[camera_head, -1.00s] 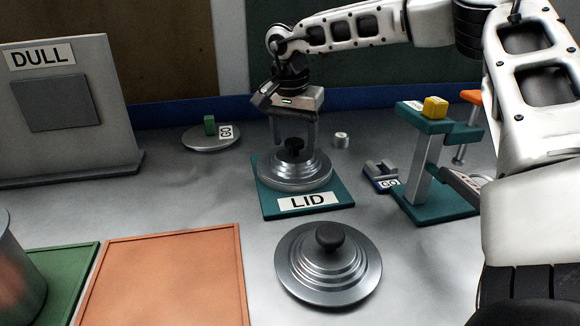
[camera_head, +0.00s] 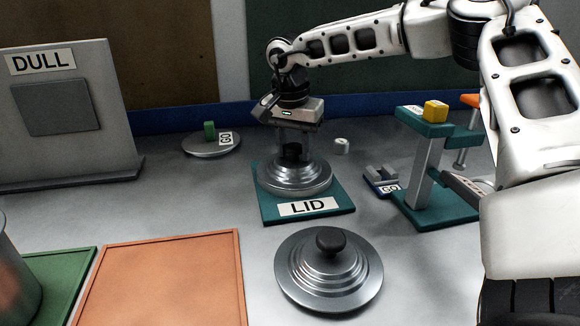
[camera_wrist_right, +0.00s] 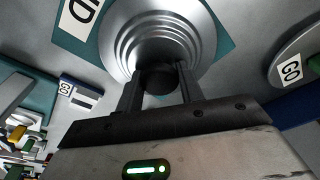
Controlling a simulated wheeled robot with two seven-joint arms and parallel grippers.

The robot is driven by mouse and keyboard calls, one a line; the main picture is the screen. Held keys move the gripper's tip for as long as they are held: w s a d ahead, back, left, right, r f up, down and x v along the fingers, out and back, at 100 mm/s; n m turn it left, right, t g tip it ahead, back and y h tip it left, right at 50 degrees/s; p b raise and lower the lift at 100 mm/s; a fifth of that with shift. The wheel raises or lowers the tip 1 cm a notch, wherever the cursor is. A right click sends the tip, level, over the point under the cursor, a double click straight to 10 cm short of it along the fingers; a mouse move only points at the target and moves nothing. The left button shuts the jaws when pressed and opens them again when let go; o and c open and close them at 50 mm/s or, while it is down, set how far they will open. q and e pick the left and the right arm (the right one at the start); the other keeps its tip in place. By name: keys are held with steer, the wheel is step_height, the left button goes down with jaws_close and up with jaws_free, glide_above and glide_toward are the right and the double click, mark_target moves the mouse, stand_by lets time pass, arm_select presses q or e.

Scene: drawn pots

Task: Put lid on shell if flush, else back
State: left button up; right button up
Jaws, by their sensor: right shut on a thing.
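A stepped silver lid (camera_head: 308,183) with a black knob sits on the teal pad (camera_head: 270,214) labelled LID. My right gripper (camera_head: 292,152) points down at it and is shut on its knob. In the right wrist view, the two fingers (camera_wrist_right: 158,84) stand on either side of the dark knob, and the lid (camera_wrist_right: 190,30) spreads out beyond. A grey metal pot (camera_head: 14,268), perhaps the shell, is cut off by the left edge on a green mat (camera_head: 65,283). My left gripper is out of view.
A second silver lid (camera_head: 300,276) with a black knob lies in front of the pad. An empty orange tray (camera_head: 165,285) is at front left. A DULL panel (camera_head: 115,110), a GO disc (camera_head: 205,149), a small GO block (camera_head: 384,187) and a teal stand (camera_head: 428,175) surround the pad.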

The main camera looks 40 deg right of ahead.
mark_target(295, 145)
steer(key=shift+s+f, duration=0.1)
steer(key=shift+d+r+p, duration=0.1)
steer(key=shift+r+p, duration=1.45)
steer(key=shift+r, duration=0.45)
